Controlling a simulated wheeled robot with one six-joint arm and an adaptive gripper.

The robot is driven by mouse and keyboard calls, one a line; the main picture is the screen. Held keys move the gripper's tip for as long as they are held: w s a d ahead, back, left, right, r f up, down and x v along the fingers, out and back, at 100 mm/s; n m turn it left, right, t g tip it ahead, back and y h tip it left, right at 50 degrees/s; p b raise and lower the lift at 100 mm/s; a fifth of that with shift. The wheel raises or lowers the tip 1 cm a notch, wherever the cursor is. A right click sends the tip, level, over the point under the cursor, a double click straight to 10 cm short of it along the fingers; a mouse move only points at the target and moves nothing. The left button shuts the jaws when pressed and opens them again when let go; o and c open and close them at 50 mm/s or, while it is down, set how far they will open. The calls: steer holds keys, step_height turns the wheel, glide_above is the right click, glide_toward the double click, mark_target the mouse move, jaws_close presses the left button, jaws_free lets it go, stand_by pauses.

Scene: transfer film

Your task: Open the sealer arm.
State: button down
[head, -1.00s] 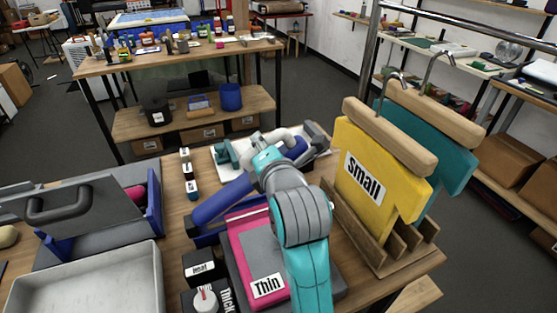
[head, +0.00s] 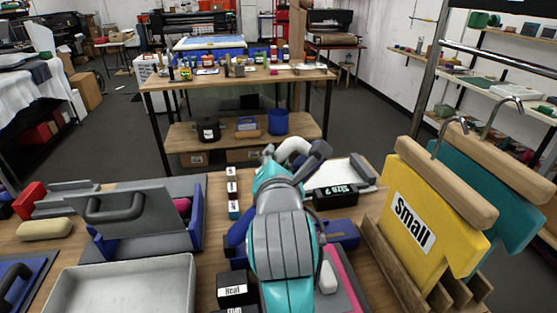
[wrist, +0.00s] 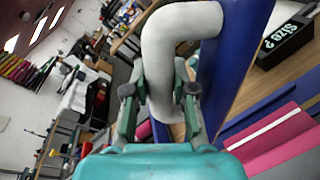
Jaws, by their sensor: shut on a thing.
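The sealer's blue arm (wrist: 237,55) carries a white curved handle (wrist: 180,30), which fills the middle of the wrist view. My gripper (wrist: 160,98) has its two fingers closed around the handle's lower part. In the head view the white handle (head: 293,147) shows above my wrist. Only a bit of the blue arm (head: 238,232) shows there, left of my teal arm. My arm hides most of the sealer, so the blue arm's angle is hard to judge. The pink pressing plate (head: 347,283) shows at lower right of my arm, and in the wrist view (wrist: 280,137).
A yellow "Small" board (head: 405,215) hangs further right. Small labelled bottles (head: 232,190) stand left of my arm. A grey tray (head: 125,285) and another press (head: 130,220) are at left.

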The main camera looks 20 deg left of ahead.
steer(key=c, duration=1.2)
jaws_free()
steer(key=shift+s, duration=0.1)
steer(key=v, duration=1.2)
